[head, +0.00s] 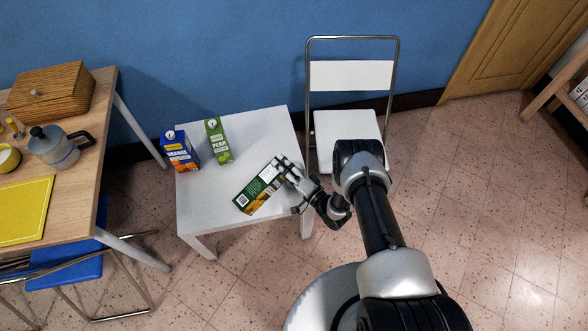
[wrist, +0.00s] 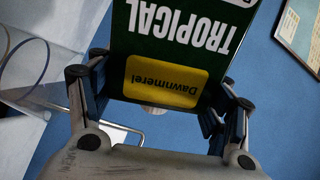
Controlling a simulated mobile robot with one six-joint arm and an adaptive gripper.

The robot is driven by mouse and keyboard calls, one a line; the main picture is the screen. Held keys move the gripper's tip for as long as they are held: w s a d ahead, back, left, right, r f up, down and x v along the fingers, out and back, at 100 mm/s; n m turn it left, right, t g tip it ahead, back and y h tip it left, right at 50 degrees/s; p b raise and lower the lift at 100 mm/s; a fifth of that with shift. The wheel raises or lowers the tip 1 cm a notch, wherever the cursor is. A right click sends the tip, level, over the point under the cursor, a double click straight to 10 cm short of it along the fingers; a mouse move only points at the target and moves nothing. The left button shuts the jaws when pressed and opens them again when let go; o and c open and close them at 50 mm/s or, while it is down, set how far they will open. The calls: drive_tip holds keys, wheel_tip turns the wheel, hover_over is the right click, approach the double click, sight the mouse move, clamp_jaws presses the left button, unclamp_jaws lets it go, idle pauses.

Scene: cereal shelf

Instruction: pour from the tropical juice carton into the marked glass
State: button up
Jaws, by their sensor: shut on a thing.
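The tropical juice carton (head: 252,193), dark green with a fruit picture, is held tilted well over above the white table. In the wrist view the carton (wrist: 185,30) fills the top middle, with "TROPICAL" upside down and a yellow label. My gripper (head: 282,174) is shut on it, with a finger on each side in the wrist view (wrist: 160,95). A clear glass (wrist: 28,62) shows partly at the left edge of the wrist view, apart from the carton. No glass is visible in the head view. I see no liquid flowing.
On the white table (head: 205,205) stand an orange juice carton (head: 180,152) and a green pear carton (head: 218,142), left of the held carton. A white chair (head: 348,130) is behind right. A wooden table (head: 75,165) with a moka pot (head: 55,148) is at left.

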drive_tip(key=shift+w+d+r+m, duration=0.15)
drive_tip(key=shift+r+m, duration=0.25)
drive_tip(key=shift+m, duration=0.2)
idle(1.7)
drive_tip(key=shift+f+m, duration=0.25)
drive_tip(key=shift+m, duration=0.25)
idle(5.2)
